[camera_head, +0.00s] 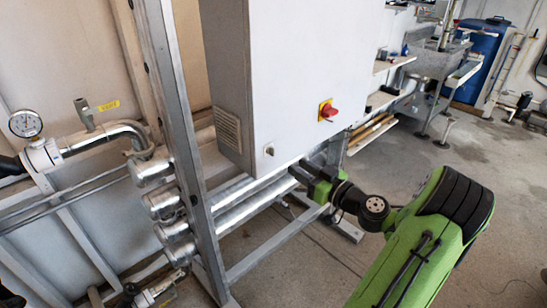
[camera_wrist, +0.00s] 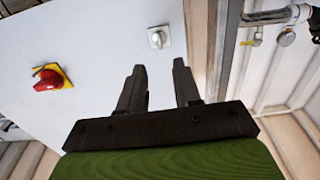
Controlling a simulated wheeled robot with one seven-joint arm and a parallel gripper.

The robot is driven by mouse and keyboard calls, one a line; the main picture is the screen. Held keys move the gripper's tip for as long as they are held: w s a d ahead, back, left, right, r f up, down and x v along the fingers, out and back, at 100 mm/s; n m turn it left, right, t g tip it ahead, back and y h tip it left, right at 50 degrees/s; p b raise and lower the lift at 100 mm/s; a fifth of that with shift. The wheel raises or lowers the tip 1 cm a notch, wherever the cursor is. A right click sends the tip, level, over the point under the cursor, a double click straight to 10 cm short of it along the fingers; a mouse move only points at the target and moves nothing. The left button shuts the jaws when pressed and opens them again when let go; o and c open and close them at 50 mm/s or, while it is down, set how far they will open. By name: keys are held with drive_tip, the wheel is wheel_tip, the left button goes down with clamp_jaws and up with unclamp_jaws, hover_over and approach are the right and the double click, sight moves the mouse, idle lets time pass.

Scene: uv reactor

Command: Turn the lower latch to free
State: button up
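The lower latch is a small round grey-silver knob (camera_wrist: 158,37) on the white cabinet door (camera_wrist: 110,40); it also shows as a small metal latch (camera_head: 268,150) near the door's lower left corner in the head view. My gripper (camera_wrist: 159,66) is open and empty in the wrist view. Its two black fingers point toward the door, with the latch just beyond and between the fingertips. The gripper seems apart from the latch. In the head view, my gripper (camera_head: 303,174) is near the cabinet's lower edge, right of and below the latch.
A red rotary switch on a yellow plate (camera_head: 329,111) sits on the door right of the latch. Steel pipes (camera_head: 245,200) and a metal frame post (camera_head: 180,130) lie left and below. A pressure gauge (camera_head: 25,124) is at far left.

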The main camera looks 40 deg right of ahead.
drive_tip(key=w, duration=0.9)
drive_tip(key=shift+w+a, duration=0.1)
drive_tip(key=shift+a, duration=0.05)
drive_tip(key=shift+c, duration=0.5)
clamp_jaws()
